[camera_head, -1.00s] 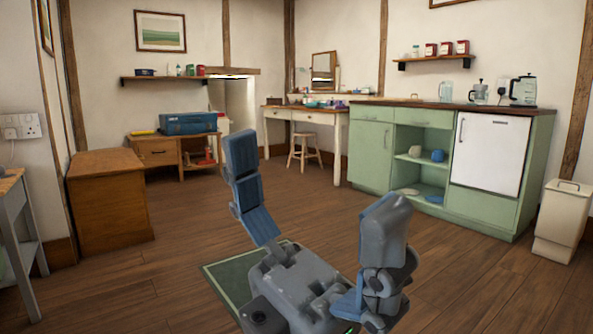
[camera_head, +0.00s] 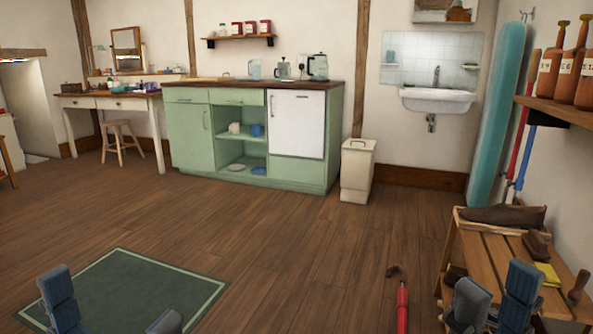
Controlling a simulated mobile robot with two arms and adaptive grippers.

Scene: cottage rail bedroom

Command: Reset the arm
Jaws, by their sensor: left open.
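My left gripper (camera_head: 114,308) is at the bottom left of the head view. Its two blue-grey fingers stand wide apart over the green mat (camera_head: 165,283), with nothing seen between them. My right gripper (camera_head: 496,296) is at the bottom right, in front of the wooden slatted bench (camera_head: 487,246). Its two finger parts show, but the angle and the frame's edge leave its opening unclear. The rest of both arms is out of view.
The bench bears a dark shoe (camera_head: 503,215), brushes and a yellow cloth (camera_head: 548,275). A red-handled object (camera_head: 402,308) stands beside it. A cream bin (camera_head: 357,170), green cabinet (camera_head: 188,135) and sink (camera_head: 437,99) line the back. The middle floor is clear.

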